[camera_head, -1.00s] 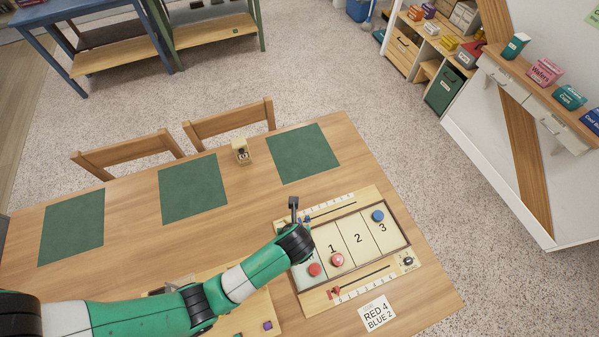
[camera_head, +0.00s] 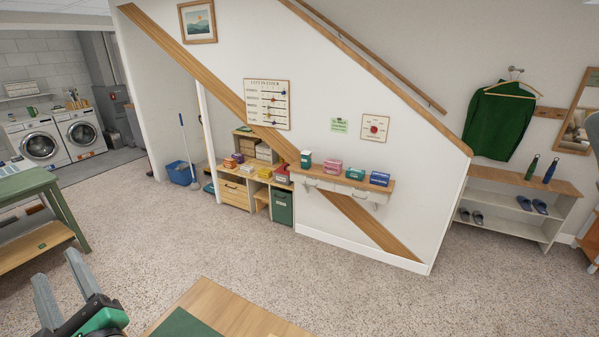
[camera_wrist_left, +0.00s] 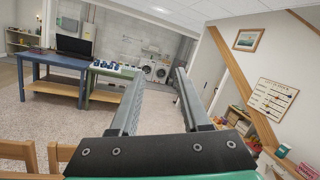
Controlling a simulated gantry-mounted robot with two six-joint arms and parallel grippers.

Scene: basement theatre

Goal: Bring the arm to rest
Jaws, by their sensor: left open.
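My left gripper (camera_head: 66,284) shows at the lower left of the head view, raised near the end of the wooden table (camera_head: 212,303). Its two grey fingers stand apart with nothing between them. In the left wrist view the open fingers (camera_wrist_left: 157,100) point out across the room, with empty air between them. My right gripper is in neither view. Only a corner of the table and part of a green mat (camera_head: 186,325) show in the head view; the game board is out of sight.
A green workbench (camera_head: 32,186) stands at the left, and a blue bench (camera_wrist_left: 52,85) shows in the wrist view. Chair backs (camera_wrist_left: 18,152) are low in the wrist view. A wall shelf (camera_head: 343,183) and low cubbies (camera_head: 236,188) line the stair wall. Open carpet lies between.

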